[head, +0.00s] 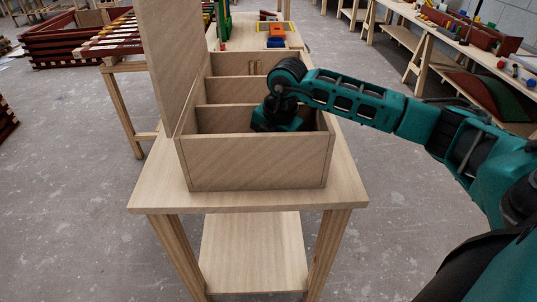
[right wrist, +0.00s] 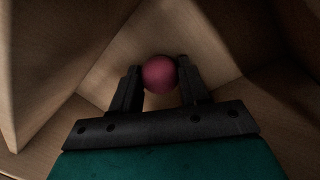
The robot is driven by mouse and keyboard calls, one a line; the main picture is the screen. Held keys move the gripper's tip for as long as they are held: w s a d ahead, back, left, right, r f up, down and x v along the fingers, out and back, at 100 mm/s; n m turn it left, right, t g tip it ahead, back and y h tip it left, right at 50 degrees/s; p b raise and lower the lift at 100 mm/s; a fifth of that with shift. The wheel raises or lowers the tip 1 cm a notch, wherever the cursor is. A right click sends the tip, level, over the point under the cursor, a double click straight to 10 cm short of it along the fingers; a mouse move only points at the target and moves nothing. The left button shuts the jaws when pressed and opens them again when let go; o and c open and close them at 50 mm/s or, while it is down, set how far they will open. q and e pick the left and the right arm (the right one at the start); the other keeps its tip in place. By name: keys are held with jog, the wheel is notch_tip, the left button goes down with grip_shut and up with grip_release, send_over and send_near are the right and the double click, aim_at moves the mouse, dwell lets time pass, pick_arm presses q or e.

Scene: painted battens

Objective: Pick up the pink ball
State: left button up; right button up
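The pink ball (right wrist: 159,75) lies inside the wooden box, between the two dark fingertips of my right gripper (right wrist: 160,82) in the right wrist view. It fills nearly the whole gap between them. I cannot tell whether the fingers press on it or only stand around it. In the head view my right gripper (head: 278,118) reaches down into the near compartment of the box (head: 257,163), and its fingers and the ball are hidden there by the wrist and the front wall. My left gripper is in neither view.
The box has several compartments and a tall raised lid (head: 165,60) on its left. It stands on a small wooden table (head: 250,198). Partition walls (head: 236,89) close in around my right gripper. A bench with tools (head: 455,40) stands at the right.

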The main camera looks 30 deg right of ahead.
jog(key=c, duration=0.4)
jog(key=shift+r, duration=0.15)
